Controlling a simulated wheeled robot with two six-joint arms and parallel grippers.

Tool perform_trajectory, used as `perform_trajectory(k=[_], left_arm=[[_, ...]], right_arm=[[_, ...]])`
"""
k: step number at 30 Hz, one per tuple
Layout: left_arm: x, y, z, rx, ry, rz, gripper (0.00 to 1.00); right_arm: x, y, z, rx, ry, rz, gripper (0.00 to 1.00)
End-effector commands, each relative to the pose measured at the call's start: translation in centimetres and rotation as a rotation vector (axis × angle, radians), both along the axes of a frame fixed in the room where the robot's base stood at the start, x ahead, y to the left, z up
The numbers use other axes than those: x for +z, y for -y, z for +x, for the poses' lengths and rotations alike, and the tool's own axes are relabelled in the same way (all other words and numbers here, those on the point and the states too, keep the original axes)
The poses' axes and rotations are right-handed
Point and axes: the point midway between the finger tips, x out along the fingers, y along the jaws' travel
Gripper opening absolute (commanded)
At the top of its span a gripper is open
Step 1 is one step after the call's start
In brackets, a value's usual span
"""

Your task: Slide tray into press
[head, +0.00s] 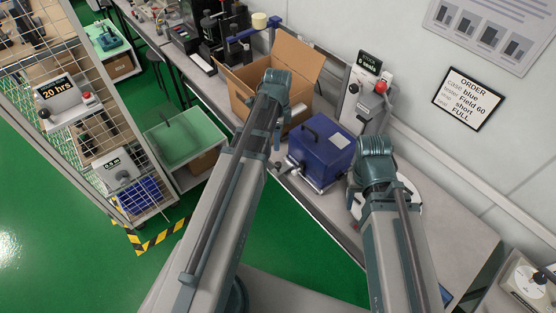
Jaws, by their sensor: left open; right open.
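A blue case (320,146) with a dark handle and a pale label sits on a flat silver tray (322,187) on the grey bench. Behind it stands a grey press (362,102) with a red knob and a display reading "0 seals". My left gripper (278,167) is open, small and partly hidden by my arm, at the left side of the tray. My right gripper (356,208) is open, mostly hidden by my arm, to the right of the tray. The tray's far side and the press's lower part are hidden.
An open cardboard box (297,55) stands left of the press, partly behind my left arm. A white round object (411,190) lies behind my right arm. The bench (462,232) is clear at right. An order sign (469,98) hangs on the wall.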

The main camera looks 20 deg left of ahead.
Motion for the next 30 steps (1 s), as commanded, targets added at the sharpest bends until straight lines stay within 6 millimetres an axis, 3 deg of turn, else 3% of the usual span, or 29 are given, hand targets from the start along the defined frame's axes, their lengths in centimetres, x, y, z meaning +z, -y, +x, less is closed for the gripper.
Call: perform_trajectory(k=[11,30], left_arm=[[-2.2,0.1,0.0,0.001,0.000,0.000,0.65],[-10.9,0.1,0.0,0.002,0.000,0.000,0.65]], right_arm=[[-2.3,0.0,0.0,0.000,0.000,0.000,0.50],[-10.9,0.0,0.0,0.000,0.000,0.000,0.50]])
